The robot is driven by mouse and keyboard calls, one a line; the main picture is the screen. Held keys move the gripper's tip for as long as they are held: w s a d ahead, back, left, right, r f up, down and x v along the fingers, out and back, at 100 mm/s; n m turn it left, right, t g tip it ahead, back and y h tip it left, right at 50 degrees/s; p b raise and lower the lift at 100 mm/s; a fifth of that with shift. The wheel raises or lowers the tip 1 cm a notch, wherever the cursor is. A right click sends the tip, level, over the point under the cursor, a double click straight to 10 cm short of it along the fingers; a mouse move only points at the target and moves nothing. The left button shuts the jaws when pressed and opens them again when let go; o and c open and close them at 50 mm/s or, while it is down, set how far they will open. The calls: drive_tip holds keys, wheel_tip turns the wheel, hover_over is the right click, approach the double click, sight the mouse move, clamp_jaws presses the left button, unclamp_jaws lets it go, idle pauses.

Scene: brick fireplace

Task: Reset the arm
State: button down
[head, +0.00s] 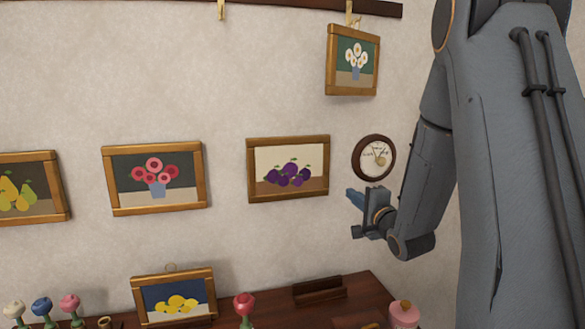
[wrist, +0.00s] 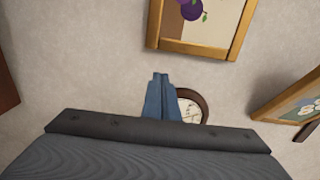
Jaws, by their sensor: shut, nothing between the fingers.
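My gripper (head: 355,198) is at the end of my arm, in front of the wall at the right of the head view. It is in the air, just below and left of a round brown-rimmed dial (head: 374,157). In the wrist view my gripper (wrist: 160,77) shows its two blue fingers pressed together, with nothing between them. The dial (wrist: 193,104) is partly hidden behind the fingers there. A plum picture (head: 288,168) hangs to the left of my gripper and also shows above it in the wrist view (wrist: 200,45).
A white-flower picture (head: 352,60) hangs on a rail hook. Flower (head: 155,178) and pear (head: 30,188) pictures hang further left. Below, a dark wooden shelf (head: 345,300) holds a lemon picture (head: 174,298), several knob-like coloured objects and a pink bottle (head: 404,313).

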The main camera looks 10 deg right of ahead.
drive_tip(key=s+a+f+n+g+h+b, duration=0.1)
drive_tip(key=s+a+f+n+g, duration=0.7)
drive_tip(key=f, duration=0.3)
drive_tip(key=s+a+f+n+g, duration=0.2)
drive_tip(key=s+a+n+g, duration=0.1)
drive_tip(key=s, duration=0.4)
drive_tip(key=s+a+f+n+g, duration=0.2)
drive_tip(key=s+a+n, duration=0.1)
drive_tip(key=s, duration=0.4)
drive_tip(key=s+a+f+n+g+b, duration=0.1)
drive_tip(key=s+a+f+n+g, duration=0.1)
drive_tip(key=s, duration=0.5)
drive_tip(key=shift+s+a+n+g, duration=0.2)
drive_tip(key=shift+a+n+g, duration=0.4)
drive_tip(key=shift+n+g, duration=0.2)
drive_tip(key=shift+f, duration=0.1)
